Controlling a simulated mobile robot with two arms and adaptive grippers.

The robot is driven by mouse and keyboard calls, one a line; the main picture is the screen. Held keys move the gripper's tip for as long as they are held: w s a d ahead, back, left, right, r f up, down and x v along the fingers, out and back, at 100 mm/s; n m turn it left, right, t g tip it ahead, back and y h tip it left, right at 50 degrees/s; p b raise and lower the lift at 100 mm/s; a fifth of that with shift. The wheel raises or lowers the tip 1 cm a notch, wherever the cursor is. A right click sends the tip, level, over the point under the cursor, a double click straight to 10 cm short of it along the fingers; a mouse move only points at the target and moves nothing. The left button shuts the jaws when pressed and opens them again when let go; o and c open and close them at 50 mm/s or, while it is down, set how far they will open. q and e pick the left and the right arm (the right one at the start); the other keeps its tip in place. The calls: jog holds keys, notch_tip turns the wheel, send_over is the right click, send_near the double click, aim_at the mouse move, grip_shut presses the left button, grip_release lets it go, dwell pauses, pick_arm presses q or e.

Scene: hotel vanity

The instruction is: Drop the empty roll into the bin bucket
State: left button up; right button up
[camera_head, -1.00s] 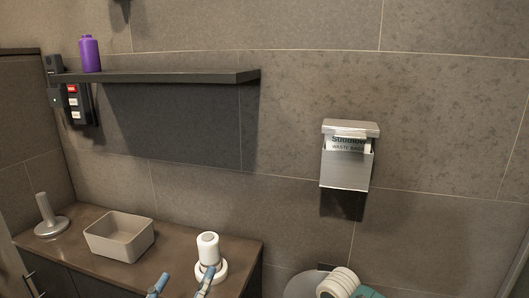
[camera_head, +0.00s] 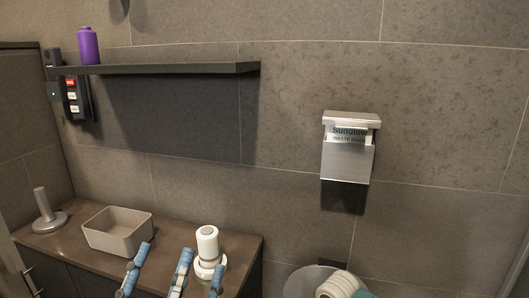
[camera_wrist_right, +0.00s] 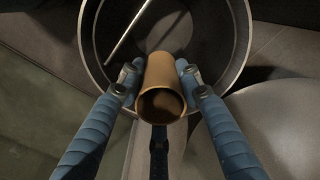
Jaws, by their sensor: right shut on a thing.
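The empty roll (camera_wrist_right: 162,82), a brown cardboard tube, is gripped in the right wrist view. My right gripper (camera_wrist_right: 158,72) is shut on it, with a blue finger on either side. The bin bucket (camera_wrist_right: 84,45), a dark round bucket with a metal rim, lies below and beyond the roll. The roll's far part overlaps the bucket's opening in that view, and its open end faces the camera. My left gripper (camera_head: 180,256) shows spread blue fingers at the bottom of the head view, open and empty, in front of the counter.
The counter (camera_head: 70,242) holds a beige tray (camera_head: 118,246), a white roll on a stand (camera_head: 207,243) and a grey upright holder (camera_head: 44,212). A dark shelf (camera_head: 170,69) with a purple bottle (camera_head: 88,46) and a metal waste-bag dispenser (camera_head: 348,148) are on the wall.

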jog(key=o, duration=0.8)
notch_tip(320, 180, up, 12)
